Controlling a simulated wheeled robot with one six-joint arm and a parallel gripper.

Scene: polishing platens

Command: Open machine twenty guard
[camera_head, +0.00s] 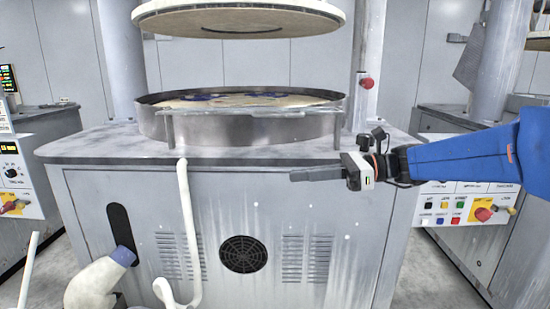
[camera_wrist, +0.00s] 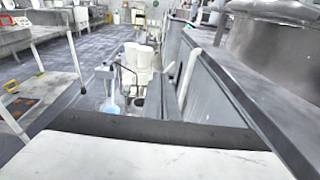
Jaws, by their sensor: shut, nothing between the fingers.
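A polishing machine (camera_head: 100,146) stands straight ahead in the head view. Its round platen tub has a grey metal wall (camera_head: 255,128). A flat guard bar (camera_head: 270,111) runs across the tub's front on two short posts and appears down. No machine number can be read. My gripper (camera_head: 292,175) is shut and empty, pointing left in front of the cabinet, below the guard bar and apart from it. In the wrist view the machine's tabletop edge and part of the tub (camera_wrist: 262,50) lie at the right.
A round upper plate (camera_head: 240,20) hangs over the tub. A white pipe (camera_head: 187,225) rises at the cabinet's front left, near a bent hose (camera_head: 95,285). A control panel (camera_head: 467,212) is at the right. A red knob (camera_head: 367,83) is on the column.

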